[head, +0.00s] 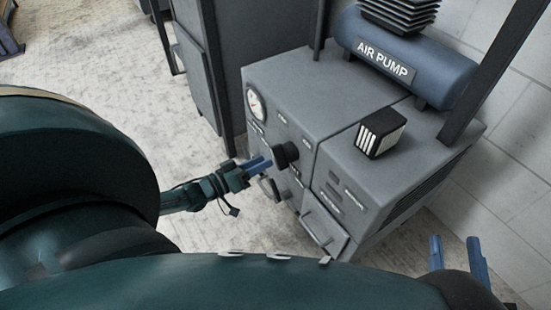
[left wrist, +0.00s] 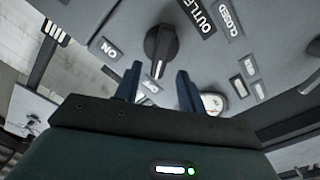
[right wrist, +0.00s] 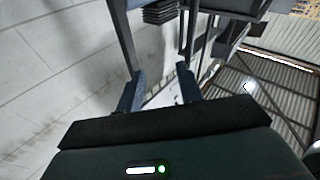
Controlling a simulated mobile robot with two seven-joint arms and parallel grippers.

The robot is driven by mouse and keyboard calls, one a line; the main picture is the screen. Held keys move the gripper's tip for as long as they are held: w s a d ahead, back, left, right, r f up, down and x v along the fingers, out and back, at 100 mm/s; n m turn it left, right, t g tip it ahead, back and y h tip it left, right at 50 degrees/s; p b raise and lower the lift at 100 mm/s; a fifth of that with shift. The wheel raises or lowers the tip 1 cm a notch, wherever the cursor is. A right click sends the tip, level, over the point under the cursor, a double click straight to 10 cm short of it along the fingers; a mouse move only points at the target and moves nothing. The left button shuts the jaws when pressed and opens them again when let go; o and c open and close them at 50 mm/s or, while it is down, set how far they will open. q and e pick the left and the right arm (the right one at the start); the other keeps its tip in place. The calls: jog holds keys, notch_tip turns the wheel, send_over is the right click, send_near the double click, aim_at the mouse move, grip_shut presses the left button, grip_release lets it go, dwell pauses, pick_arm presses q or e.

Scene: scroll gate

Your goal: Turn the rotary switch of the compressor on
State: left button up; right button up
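The compressor (head: 300,75) is a grey cabinet with a blue tank marked AIR PUMP on top. Its black rotary switch (head: 286,153) sticks out of the front panel. In the left wrist view the rotary switch (left wrist: 160,45) has a white mark pointing towards the OFF label (left wrist: 150,86); the ON label (left wrist: 110,50) is to its left. My left gripper (head: 262,164) is close in front of the switch. In its wrist view the left gripper (left wrist: 158,82) is open, fingertips just short of the knob, with nothing between them. My right gripper (head: 458,250) is open and empty at the lower right.
A pressure gauge (head: 257,104) sits on the panel's left. A handle (head: 318,232) is low on the front. A small black box (head: 381,133) lies on top. A dark cabinet (head: 215,60) stands left of the compressor, and a tiled wall (head: 515,130) is to the right. Floor in front is clear.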

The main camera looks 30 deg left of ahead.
aim_at(274, 157)
pick_arm(q)
jog(key=b+x, duration=0.1)
jog(key=x, duration=0.4)
jog(key=shift+w+d, duration=0.1)
jog(key=shift+w, duration=0.1)
jog(key=shift+c, duration=0.6)
grip_shut()
